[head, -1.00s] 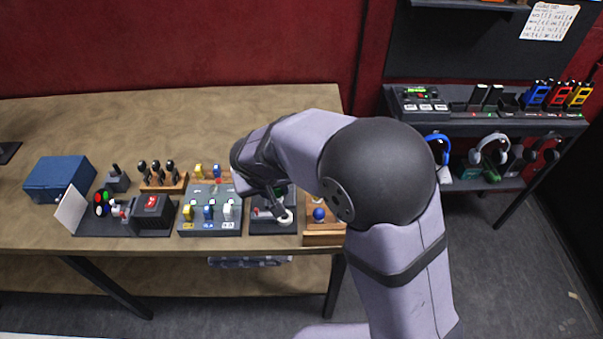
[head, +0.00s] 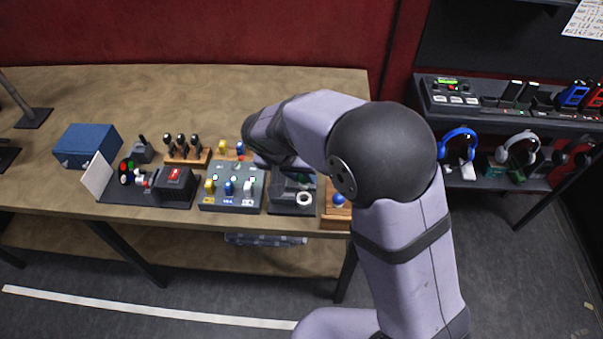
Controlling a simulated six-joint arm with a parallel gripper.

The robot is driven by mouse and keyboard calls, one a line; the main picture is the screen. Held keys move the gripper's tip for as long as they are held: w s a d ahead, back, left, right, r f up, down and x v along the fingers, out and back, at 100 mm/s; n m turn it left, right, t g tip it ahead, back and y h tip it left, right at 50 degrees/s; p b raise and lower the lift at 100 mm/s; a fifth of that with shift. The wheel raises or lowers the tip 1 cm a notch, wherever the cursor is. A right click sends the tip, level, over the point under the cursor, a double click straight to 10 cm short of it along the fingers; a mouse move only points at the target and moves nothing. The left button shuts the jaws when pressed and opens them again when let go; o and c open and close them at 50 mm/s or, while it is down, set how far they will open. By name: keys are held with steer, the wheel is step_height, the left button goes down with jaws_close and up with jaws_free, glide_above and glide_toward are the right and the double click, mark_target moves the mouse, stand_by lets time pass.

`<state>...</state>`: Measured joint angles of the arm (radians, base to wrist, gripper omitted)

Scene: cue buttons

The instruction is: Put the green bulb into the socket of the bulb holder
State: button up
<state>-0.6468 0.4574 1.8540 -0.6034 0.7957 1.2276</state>
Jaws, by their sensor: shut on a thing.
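My gripper (head: 277,176) is over the right part of the bench, beside and above a dark unit (head: 290,208) with a pale round ring. This unit may be the bulb holder, but I cannot tell for sure. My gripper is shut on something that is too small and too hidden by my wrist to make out. I cannot pick out the green bulb clearly. A wooden block (head: 335,222) with a blue ball-shaped top (head: 338,198) stands to the right of the dark unit, partly behind my arm.
A grey control box (head: 230,203) with yellow, blue and white switches stands left of the dark unit. The back of the bench is clear.

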mark_target(302, 186)
steer(key=shift+f+b, duration=0.75)
steer(key=shift+f, duration=0.9)
steer(key=shift+f+b, duration=0.45)
steer(key=shift+b, duration=1)
stand_by(1.7)
steer(key=shift+f+b, duration=1.15)
steer(key=shift+b, duration=0.25)
stand_by(1.1)
stand_by(0.4)
